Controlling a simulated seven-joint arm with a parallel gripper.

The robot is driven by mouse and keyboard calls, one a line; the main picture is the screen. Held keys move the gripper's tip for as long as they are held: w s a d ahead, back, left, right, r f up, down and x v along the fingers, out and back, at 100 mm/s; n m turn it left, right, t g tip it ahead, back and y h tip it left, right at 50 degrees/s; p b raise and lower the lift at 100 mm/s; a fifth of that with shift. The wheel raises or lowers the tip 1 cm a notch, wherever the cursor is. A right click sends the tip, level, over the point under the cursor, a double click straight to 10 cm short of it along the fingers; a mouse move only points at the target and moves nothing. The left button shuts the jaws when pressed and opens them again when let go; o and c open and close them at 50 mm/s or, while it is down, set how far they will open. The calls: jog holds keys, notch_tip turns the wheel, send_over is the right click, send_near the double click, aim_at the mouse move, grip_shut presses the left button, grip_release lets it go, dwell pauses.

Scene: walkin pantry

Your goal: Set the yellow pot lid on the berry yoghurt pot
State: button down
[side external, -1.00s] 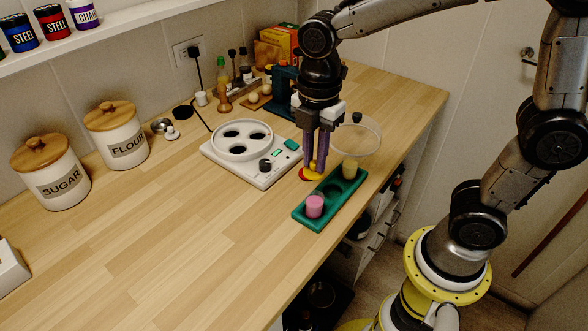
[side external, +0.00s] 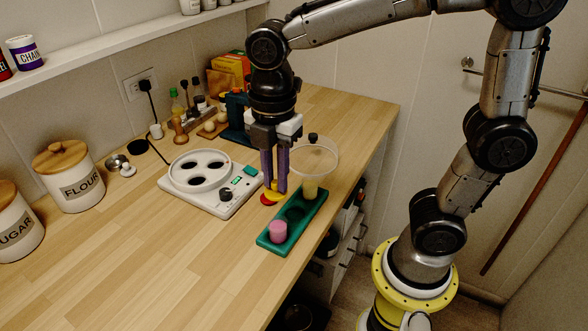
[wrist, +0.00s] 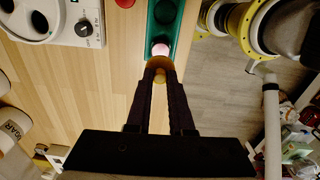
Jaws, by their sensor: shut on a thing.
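My gripper (side external: 276,188) has purple fingers pointing down and is shut on the yellow lid (side external: 273,186), just above a red lid (side external: 266,200) on the counter. In the wrist view the held lid (wrist: 159,63) is between the fingertips and looks dark yellow. A pink pot (side external: 277,232), which looks like the berry yoghurt, stands upright and uncovered at the near end of a green tray (side external: 272,248). It also shows in the wrist view (wrist: 160,49), just beyond the lid. The lid is apart from it. A pale yellow pot (side external: 310,189) stands at the tray's far end.
The tray's middle well (side external: 294,214) is empty. A white appliance (side external: 215,203) with three round wells stands left of the tray. A clear cover (side external: 330,170) with a black knob is behind the tray. The counter (side external: 170,260) is bare at the near left.

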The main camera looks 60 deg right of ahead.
jog(key=shift+f, duration=3.2)
jog(key=shift+f, duration=0.5)
jog(key=shift+c, duration=1.2)
grip_release()
jog(key=shift+r, duration=0.15)
jog(key=shift+r, duration=3.4)
